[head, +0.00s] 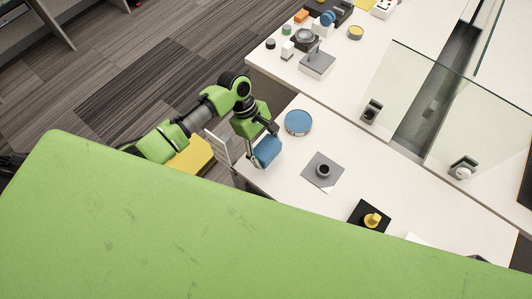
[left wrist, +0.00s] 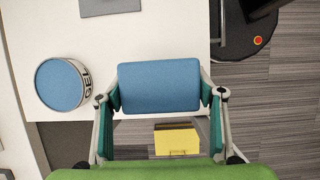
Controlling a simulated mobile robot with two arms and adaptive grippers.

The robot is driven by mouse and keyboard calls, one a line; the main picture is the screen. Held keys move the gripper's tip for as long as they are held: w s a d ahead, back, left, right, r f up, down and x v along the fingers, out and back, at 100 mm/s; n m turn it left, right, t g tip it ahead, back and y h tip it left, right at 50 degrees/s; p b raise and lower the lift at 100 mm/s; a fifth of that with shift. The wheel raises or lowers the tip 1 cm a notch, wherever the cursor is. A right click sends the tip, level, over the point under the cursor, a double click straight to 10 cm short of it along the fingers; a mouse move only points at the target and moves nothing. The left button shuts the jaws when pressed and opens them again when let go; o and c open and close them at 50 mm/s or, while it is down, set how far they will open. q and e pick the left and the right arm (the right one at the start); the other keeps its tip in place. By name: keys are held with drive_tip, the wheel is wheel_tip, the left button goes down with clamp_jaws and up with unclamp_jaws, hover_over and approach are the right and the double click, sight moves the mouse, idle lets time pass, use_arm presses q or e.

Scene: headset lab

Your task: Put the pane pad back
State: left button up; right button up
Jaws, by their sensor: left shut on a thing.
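A blue pad (head: 267,150), which I take as the pane pad, is held in my left gripper (head: 262,142) at the left end of the near white table (head: 262,180). In the left wrist view the blue pad (left wrist: 160,85) sits between the two fingers of the gripper (left wrist: 160,98), which touch its left and right sides. It overlaps the table edge there; its height above the table is unclear. My right gripper is not in view.
A round blue tin (head: 298,122), marked GEL in the left wrist view (left wrist: 62,84), stands beside the pad. A grey mat (head: 315,178) with a dark round part and a black mat (head: 358,214) with a yellow piece lie farther right. A yellow box (head: 190,157) is below the table's left end.

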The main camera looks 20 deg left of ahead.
use_arm(q)
wheel_tip(320, 180, down, 3)
drive_tip(key=shift+w+r+p, duration=0.1)
drive_tip(key=shift+p, duration=0.25)
drive_tip(key=shift+f, duration=0.2)
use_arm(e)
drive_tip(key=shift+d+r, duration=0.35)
use_arm(q)
drive_tip(key=shift+f, duration=0.15)
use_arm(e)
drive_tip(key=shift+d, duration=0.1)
use_arm(q)
drive_tip(key=o, duration=1)
drive_tip(key=b+v, duration=0.1)
drive_tip(key=v, duration=1.1)
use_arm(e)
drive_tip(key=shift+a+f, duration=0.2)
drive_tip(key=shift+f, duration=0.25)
